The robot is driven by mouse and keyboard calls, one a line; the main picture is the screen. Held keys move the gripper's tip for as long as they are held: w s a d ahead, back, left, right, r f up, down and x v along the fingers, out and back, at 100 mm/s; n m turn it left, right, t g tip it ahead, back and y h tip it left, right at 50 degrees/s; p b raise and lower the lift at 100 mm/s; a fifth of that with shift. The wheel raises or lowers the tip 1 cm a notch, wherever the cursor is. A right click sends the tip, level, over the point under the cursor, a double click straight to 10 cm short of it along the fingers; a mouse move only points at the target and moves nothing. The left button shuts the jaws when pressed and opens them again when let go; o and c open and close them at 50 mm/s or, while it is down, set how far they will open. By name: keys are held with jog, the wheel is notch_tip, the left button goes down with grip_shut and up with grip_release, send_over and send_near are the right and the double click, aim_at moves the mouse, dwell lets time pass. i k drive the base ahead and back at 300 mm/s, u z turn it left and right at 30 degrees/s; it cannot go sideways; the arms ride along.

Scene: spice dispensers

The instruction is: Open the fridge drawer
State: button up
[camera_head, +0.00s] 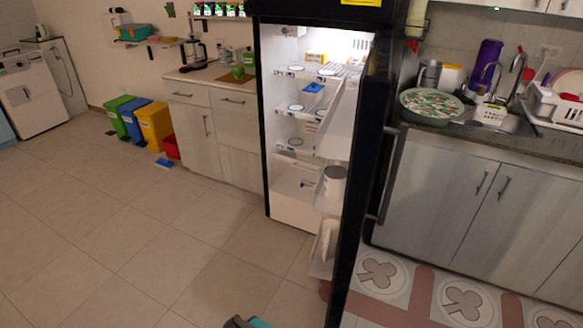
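The tall black fridge (383,105) stands right of the middle in the head view, with its door swung open toward me. Its white lit inside holds several shelves with small items. At the bottom is a white drawer front (295,205); it looks shut, though the open door hides its right part. A small dark and teal shape (247,322) shows at the bottom edge and seems to be the tip of my gripper. It is low over the floor, well in front of the fridge and apart from it. Its fingers are too cut off to judge.
The open door's shelves hold a white container (334,181). Cabinets (215,130) stand left of the fridge; a sink counter (480,140) is at right. Green, blue and yellow bins (155,123) stand at left. A patterned mat (430,295) lies at right. The tiled floor (130,230) is clear.

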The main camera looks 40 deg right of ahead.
aim_at(296, 163)
jog(key=u, duration=0.2)
jog(key=i, duration=1.6)
jog(key=z, duration=0.75)
jog(key=i, duration=0.45)
jog(key=z, duration=0.3)
